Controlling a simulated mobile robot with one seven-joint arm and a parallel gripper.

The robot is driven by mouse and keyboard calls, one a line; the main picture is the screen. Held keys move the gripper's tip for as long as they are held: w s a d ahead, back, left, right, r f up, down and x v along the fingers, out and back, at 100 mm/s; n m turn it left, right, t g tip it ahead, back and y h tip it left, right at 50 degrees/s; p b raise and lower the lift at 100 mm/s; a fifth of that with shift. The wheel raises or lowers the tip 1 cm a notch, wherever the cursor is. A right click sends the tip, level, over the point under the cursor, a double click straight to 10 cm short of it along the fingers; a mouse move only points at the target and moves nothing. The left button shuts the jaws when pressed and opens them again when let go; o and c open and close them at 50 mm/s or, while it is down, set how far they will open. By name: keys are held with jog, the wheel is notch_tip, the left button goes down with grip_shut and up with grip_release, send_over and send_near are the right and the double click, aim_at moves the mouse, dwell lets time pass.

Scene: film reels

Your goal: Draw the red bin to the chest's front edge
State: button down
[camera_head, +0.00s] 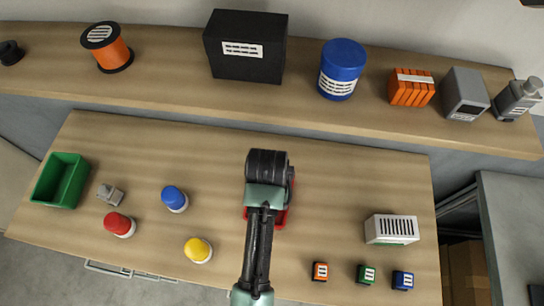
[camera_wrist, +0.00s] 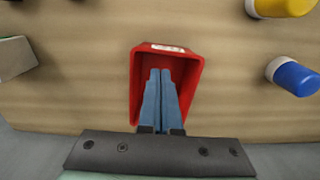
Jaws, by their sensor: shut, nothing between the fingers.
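The red bin (camera_head: 282,218) is on the wooden chest top (camera_head: 345,175), right of the yellow-lidded jar. My arm hides most of it in the head view. In the wrist view the open red bin (camera_wrist: 194,82) is in the middle, with a white label on its top rim. My gripper (camera_wrist: 161,72) is shut and empty, its two blue-grey fingers side by side. They reach over the bin's opening within its outline; I cannot tell how deep they are or whether they touch a wall. The fingertips are hidden in the head view.
A yellow jar (camera_head: 198,250), blue jar (camera_head: 174,198) and red jar (camera_head: 119,224) stand to the left, with a green bin (camera_head: 61,180) beyond. A white slotted box (camera_head: 391,229) and small orange, green and blue blocks are at right. A loaded shelf (camera_head: 165,90) runs behind.

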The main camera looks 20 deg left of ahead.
notch_tip(320, 180, down, 8)
jog(key=shift+s+f+p, duration=0.1)
jog(key=shift+s+p, duration=0.05)
jog(key=shift+p, duration=0.2)
